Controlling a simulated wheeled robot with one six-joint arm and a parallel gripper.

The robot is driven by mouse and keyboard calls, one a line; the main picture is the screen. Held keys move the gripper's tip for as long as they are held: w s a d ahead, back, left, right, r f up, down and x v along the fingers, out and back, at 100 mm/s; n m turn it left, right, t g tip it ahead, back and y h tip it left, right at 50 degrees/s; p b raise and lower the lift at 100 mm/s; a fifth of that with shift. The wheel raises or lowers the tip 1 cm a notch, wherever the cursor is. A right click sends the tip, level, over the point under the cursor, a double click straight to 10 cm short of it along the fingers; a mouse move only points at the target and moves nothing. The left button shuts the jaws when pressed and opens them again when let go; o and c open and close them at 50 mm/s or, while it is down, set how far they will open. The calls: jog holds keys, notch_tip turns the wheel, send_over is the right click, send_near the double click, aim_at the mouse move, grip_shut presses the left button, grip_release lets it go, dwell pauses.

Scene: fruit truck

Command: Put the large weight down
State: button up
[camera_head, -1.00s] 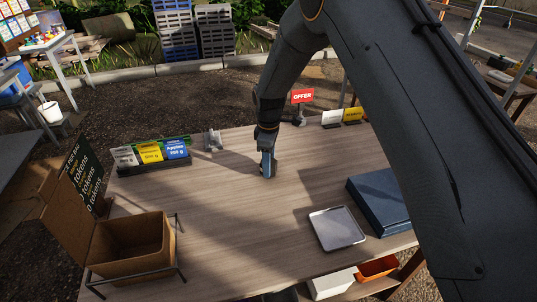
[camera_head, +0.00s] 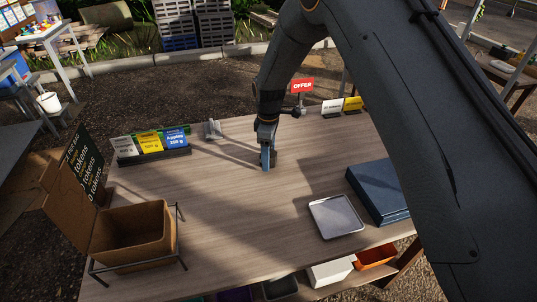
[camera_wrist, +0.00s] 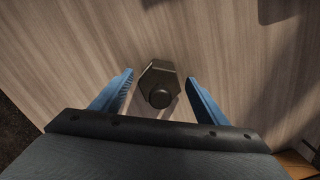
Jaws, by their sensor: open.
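The large weight (camera_wrist: 158,84) is a dark hexagonal block with a round knob on top. In the wrist view it appears upright on the wooden table, between the two blue fingers of my gripper (camera_wrist: 160,95). The fingers are open, with a gap on both sides of the weight. In the head view my gripper (camera_head: 268,160) points down at the table's middle, towards the back. There the weight is mostly hidden by the fingers.
On the table (camera_head: 235,215) are a blue box (camera_head: 379,190), a grey tray (camera_head: 336,216), a cardboard box (camera_head: 132,238) in a wire stand, and a rack of price cards (camera_head: 152,150). A red offer sign (camera_head: 302,86) stands behind. The table's middle is clear.

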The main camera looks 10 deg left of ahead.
notch_tip(320, 180, up, 12)
jog(key=b, duration=0.4)
jog(key=shift+r, duration=0.1)
